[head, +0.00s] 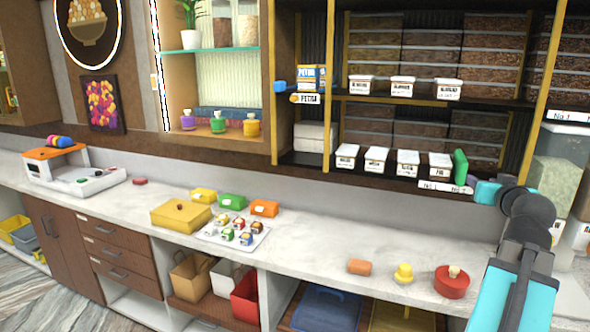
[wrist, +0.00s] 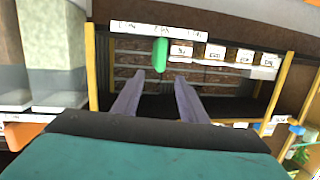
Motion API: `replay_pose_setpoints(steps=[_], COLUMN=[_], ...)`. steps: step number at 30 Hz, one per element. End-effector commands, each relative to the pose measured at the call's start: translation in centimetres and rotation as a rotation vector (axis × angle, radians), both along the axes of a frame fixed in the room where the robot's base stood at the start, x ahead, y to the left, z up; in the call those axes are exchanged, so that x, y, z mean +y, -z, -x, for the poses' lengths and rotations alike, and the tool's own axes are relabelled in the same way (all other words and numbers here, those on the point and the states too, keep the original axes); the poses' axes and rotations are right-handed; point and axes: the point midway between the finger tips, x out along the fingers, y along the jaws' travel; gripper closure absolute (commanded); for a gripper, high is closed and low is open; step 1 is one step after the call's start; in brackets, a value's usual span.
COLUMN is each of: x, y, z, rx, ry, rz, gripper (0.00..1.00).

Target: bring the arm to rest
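My arm (head: 525,235) reaches up from the lower right in the head view, in front of the right end of the shelves. My gripper (wrist: 159,77) shows in the wrist view with its two pale fingers apart and nothing between them. In the head view the gripper's fingers are small and hard to make out. A green upright block (wrist: 160,55) is just beyond the fingertips in the wrist view, apart from them as far as I can tell. It also shows at the right end of the lower shelf in the head view (head: 460,166).
White labelled boxes (head: 378,159) line the lower shelf beside the block. Clear bins (head: 562,150) stand at the right. The counter's middle is bare.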

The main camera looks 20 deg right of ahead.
Motion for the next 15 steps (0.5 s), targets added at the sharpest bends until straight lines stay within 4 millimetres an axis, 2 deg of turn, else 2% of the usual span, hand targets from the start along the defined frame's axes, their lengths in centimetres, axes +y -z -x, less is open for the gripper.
replay_pose_setpoints(steps=[1, 6, 15], x=[0.8, 3.9, 11.2], y=[1.6, 7.2, 17.1], z=[-1.5, -6.6, -14.2], rx=[0.018, 0.087, 0.232], ry=[-0.023, -0.100, -0.227], rz=[-0.024, -0.111, -0.247], gripper=[0.61, 0.61, 0.61])
